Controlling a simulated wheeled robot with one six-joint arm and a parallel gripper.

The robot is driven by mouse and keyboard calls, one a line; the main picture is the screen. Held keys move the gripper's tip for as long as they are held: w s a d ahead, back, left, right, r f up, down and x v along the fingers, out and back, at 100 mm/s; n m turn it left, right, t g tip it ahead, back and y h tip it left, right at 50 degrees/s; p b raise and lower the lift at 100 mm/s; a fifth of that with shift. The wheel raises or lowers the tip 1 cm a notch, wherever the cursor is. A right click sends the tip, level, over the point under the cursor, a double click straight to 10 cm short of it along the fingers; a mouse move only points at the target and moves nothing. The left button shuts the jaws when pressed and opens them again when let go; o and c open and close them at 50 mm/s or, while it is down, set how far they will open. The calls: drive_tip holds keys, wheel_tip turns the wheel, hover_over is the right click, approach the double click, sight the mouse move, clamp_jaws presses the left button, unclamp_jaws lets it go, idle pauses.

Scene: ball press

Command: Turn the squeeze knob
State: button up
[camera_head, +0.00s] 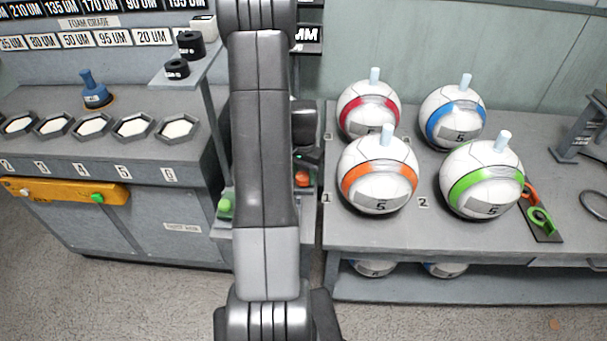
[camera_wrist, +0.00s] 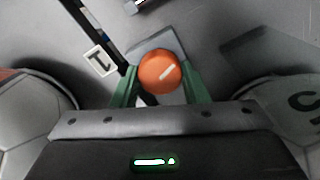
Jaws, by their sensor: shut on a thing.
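The orange round squeeze knob (camera_wrist: 158,72) sits between the two green fingers of my gripper (camera_wrist: 161,84) in the wrist view. The fingers are shut on its sides. In the head view the orange knob (camera_head: 302,179) shows just right of my arm, low on the grey press station. My arm hides much of the station there, and the gripper's hold is hard to make out in that view.
A green button (camera_head: 225,205) is left of my arm. Balls with orange (camera_head: 378,174), green (camera_head: 482,179), red (camera_head: 368,109) and blue (camera_head: 452,117) bands stand on the right bench (camera_head: 350,236). A row of white-filled hexagonal cups (camera_head: 91,126) lines the left counter.

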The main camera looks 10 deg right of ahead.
sight(303, 176)
drive_tip(key=o, duration=1)
drive_tip(key=shift+c, duration=0.2)
wheel_tip(303, 176, up, 14)
drive_tip(key=shift+f, duration=0.15)
wheel_tip(303, 176, down, 14)
drive_tip(key=shift+r, duration=0.1)
idle(0.5)
drive_tip(key=shift+r, duration=0.15)
